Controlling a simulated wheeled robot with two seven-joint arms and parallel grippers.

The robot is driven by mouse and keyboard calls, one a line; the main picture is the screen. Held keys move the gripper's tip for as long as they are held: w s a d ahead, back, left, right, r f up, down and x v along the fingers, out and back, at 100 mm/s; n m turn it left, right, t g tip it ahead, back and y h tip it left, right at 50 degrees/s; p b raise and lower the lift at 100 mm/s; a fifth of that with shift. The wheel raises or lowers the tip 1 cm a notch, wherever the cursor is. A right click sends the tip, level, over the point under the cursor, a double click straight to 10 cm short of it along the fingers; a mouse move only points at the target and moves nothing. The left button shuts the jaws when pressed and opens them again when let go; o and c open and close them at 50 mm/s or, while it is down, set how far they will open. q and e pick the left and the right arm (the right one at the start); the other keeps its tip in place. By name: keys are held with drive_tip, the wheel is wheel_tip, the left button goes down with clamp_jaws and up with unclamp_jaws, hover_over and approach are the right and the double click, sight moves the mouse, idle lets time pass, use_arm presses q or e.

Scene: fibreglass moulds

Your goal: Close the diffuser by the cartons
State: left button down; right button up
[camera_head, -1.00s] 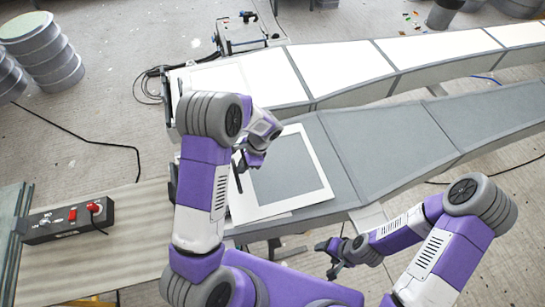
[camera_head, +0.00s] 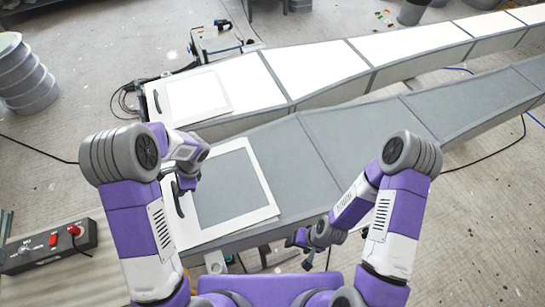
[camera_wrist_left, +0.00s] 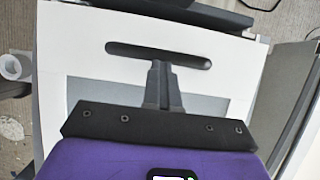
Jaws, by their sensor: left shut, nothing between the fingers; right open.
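A flat white-framed panel with a grey centre (camera_head: 265,212) lies at the near end of the grey mould, and I take it for the diffuser. A black handle (camera_head: 178,200) runs along its left edge. My left gripper (camera_head: 187,182) is at that edge, by the handle. In the left wrist view, the shut, empty fingers (camera_wrist_left: 160,72) point at the long dark handle (camera_wrist_left: 158,55) on the white panel (camera_wrist_left: 230,75); contact is unclear. My right gripper (camera_head: 298,240) is open in front of the grey mould. I cannot make out any cartons.
A second white panel (camera_head: 192,97) with a black handle is on the white mould (camera_head: 310,68) behind. A control box (camera_head: 48,246) with red knobs is at lower left. Cables lie on the floor.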

use_arm(q)
drive_tip(key=shift+f, duration=0.1)
drive_tip(key=shift+w+d, duration=0.1)
drive_tip(key=shift+d, duration=0.25)
drive_tip(key=d, duration=0.1)
drive_tip(key=w+d, duration=0.1)
drive_tip(key=shift+d+f+b, duration=0.35)
drive_tip(key=shift+f+b, duration=0.05)
drive_tip(key=v, duration=1)
drive_tip(key=shift+d, duration=0.2)
drive_tip(key=shift+w+r, duration=0.1)
